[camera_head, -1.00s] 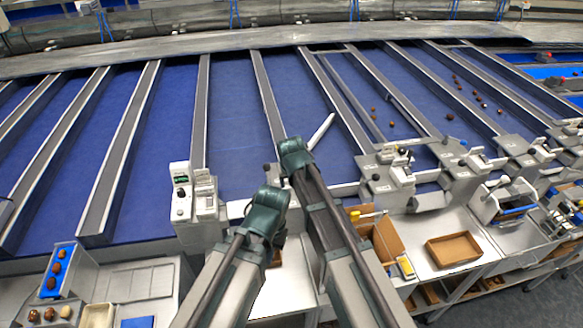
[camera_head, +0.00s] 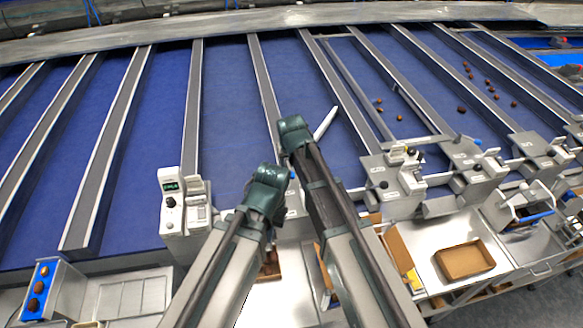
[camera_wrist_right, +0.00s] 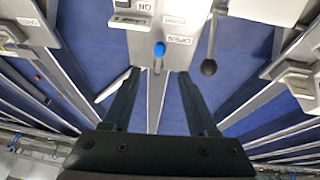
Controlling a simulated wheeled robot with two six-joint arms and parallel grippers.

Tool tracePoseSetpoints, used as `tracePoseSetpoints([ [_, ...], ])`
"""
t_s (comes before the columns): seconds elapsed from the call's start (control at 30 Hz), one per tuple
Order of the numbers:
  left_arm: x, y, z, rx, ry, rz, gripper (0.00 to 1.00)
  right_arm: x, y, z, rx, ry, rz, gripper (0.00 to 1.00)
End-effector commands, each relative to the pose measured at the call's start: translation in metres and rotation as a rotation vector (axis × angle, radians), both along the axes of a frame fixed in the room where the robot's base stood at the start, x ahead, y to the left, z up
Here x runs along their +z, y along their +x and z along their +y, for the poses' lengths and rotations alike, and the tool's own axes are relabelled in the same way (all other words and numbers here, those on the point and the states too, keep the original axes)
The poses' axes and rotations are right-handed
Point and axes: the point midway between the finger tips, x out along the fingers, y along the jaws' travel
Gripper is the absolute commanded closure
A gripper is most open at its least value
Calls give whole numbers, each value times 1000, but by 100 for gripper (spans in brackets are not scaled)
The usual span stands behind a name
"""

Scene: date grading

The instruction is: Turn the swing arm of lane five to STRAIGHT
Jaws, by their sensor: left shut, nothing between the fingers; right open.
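A white bar (camera_head: 325,122), which looks like a swing arm, lies slanted over the blue lane just beyond my right gripper (camera_head: 294,128). I cannot read its lane number. The right wrist view shows the bar (camera_wrist_right: 112,86) beside the left finger. There my right gripper (camera_wrist_right: 159,72) is open and empty, its fingers on either side of a divider. A blue knob (camera_wrist_right: 160,48) on a white panel marked OPEN is just ahead, with a black-ball lever (camera_wrist_right: 208,67) to its right. My left gripper (camera_head: 266,182) is shut and empty, nearer and left; its fingertips are hard to see.
A control post (camera_head: 172,202) with a green display stands to the left. More lane stations (camera_head: 395,180) line the belt's front edge to the right. A brown tray (camera_head: 465,274) lies on a bench. Dates (camera_head: 461,110) lie on the lanes at upper right.

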Motion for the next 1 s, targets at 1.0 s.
tracePoseSetpoints([
  [1.0,-78,1,0,-13,1,-2,100,-78,31,0,0,0,0,41],
])
